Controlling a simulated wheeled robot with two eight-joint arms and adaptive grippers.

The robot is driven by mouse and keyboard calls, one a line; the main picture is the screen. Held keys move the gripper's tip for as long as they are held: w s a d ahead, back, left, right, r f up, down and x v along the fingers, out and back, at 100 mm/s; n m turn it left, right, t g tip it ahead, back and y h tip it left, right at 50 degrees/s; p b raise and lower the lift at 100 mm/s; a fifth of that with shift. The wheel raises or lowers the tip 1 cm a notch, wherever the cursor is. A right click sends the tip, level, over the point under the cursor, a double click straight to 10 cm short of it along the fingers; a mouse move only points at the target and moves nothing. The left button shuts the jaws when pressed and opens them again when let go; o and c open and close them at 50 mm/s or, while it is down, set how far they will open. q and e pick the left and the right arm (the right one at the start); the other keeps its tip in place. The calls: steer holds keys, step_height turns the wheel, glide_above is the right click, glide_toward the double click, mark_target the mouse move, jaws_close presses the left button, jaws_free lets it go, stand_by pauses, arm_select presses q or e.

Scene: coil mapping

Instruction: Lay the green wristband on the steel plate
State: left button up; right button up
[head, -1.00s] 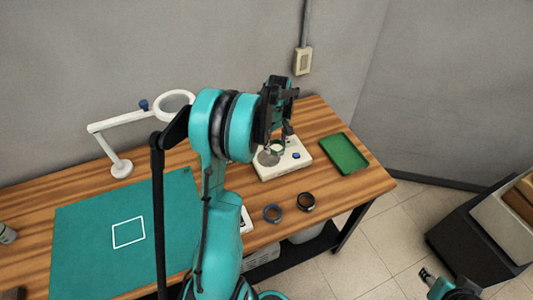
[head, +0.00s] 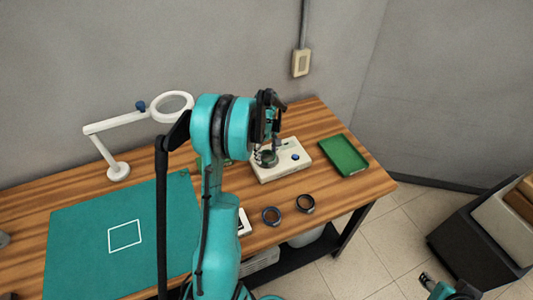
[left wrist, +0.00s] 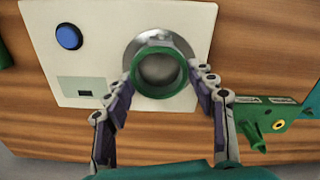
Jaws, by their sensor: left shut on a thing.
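The green wristband (left wrist: 160,94) is a ring held between the fingertips of my left gripper (left wrist: 160,84). The steel plate (left wrist: 137,48) is a round grey disc on a white device (left wrist: 80,15). In the left wrist view the band overlaps the plate, a little toward the gripper side. I cannot tell whether the band touches it. In the head view the band (head: 267,159) is low over the device below my left gripper (head: 268,150), and the plate is mostly hidden. My right gripper (head: 426,279) is small at the bottom right, far from the table.
The device has a blue button (left wrist: 69,36). A green box-like tool (left wrist: 275,122) lies beside it. A green tray (head: 344,156) is to the right. A magnifier lamp (head: 119,171) and teal mat (head: 75,245) are left.

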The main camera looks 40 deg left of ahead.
mark_target(266, 158)
arm_select(q)
steer(key=o, duration=0.9)
steer(key=shift+f, duration=0.1)
steer(key=shift+r, duration=0.25)
step_height(266, 158, up, 12)
steer(key=p, duration=0.3)
steer(key=s+d+r+m+t, duration=0.1)
steer(key=s+d+r+m, duration=0.25)
steer(key=d, duration=0.35)
steer(key=s+d+r+m+t, duration=0.2)
steer(key=d+r+m, duration=0.15)
steer(key=d, duration=0.35)
steer(key=s+d+m+t, duration=0.1)
steer(key=s+d+m, duration=0.2)
steer(key=d, duration=0.1)
steer(key=s+d+m+t, duration=0.1)
steer(key=s+d+m, duration=0.1)
steer(key=s+d, duration=0.2)
steer(key=s+d+m+t, duration=0.2)
steer(key=s+d+m, duration=0.1)
steer(key=s+d, duration=0.1)
steer(key=shift+s+d+f+m, duration=0.15)
steer(key=shift+d+f+m, duration=0.15)
steer(key=shift+f, duration=0.1)
